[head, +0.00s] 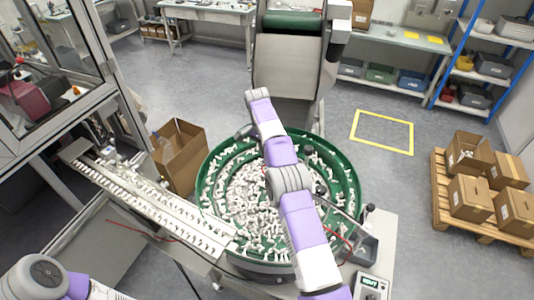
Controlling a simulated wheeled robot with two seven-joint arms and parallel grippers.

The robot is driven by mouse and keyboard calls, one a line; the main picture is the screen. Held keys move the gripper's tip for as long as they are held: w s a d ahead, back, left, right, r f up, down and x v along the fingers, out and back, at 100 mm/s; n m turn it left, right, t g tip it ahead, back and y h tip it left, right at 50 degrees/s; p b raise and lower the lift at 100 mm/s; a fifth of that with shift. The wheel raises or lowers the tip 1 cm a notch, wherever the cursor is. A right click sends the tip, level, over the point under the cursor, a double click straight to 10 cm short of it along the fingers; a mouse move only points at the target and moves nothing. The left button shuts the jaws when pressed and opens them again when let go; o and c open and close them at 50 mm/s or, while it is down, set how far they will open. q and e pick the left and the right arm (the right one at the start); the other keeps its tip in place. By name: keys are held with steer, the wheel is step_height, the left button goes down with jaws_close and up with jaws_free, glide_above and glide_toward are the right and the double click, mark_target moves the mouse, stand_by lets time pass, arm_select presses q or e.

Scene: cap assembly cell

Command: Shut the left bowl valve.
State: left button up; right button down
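The green feeder bowl (205,190) stands at the middle, full of small white parts. I cannot pick out the left bowl valve for certain; my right arm covers part of the bowl and its right side. A small black knob (370,208) stands at the bowl's right side. My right arm reaches up across the bowl and bends at its far rim. A pale end piece (243,132), perhaps my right gripper, hangs over the far rim; its fingers cannot be made out. Of my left arm only upper links show at the bottom left; its gripper is out of view.
A linear track (150,200) with white parts runs left from the bowl. An open cardboard box (180,155) stands behind it. A hopper conveyor (290,75) rises behind the bowl. A control box (372,286) sits front right. Boxes on a pallet (440,215) stand right.

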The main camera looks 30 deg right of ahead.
stand_by(0.7)
steer(key=c, duration=1.1)
jaws_free()
steer(key=shift+d, duration=0.1)
